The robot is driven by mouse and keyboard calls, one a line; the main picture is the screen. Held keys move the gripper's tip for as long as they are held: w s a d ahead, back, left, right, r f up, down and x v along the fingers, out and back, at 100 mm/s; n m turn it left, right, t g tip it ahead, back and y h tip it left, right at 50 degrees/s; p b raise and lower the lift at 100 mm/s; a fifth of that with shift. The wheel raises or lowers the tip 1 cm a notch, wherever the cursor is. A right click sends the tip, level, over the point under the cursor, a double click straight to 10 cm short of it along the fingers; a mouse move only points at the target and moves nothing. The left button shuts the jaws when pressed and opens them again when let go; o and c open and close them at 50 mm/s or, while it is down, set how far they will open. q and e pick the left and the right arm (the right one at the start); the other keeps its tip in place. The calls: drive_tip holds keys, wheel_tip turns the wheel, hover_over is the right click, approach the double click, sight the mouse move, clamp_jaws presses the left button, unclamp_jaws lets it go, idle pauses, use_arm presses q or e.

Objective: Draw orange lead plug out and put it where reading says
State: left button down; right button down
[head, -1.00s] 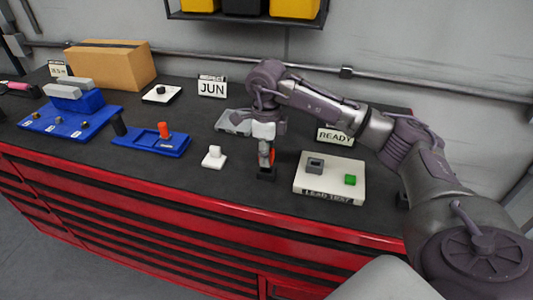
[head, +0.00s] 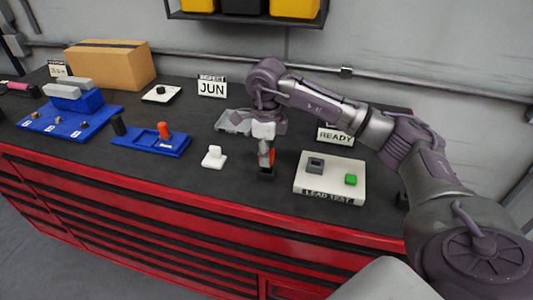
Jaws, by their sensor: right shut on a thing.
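My right gripper (head: 266,157) points down over the middle of the bench. It is shut on the orange plug (head: 272,157), of which a small orange part shows between the fingers. A small black piece (head: 267,173) is directly below the fingers; whether the plug sits in it I cannot tell. A sign reading READY (head: 336,137) stands behind the board, partly hidden by my arm. My left gripper is out of view.
A small white block (head: 214,158) is left of the gripper. A JUN sign (head: 212,87) and cardboard box (head: 112,66) stand behind. The bench's front strip is clear.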

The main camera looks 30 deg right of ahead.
drive_tip(key=shift+f+b, duration=1.15)
drive_tip(key=shift+f, duration=0.3)
drive_tip(key=c, duration=0.9)
unclamp_jaws()
drive_tip(key=shift+o, duration=0.2)
drive_tip(key=shift+r, duration=0.25)
wheel_tip(320, 180, up, 12)
drive_tip(key=shift+f, duration=0.2)
drive_tip(key=shift+s+f, duration=0.1)
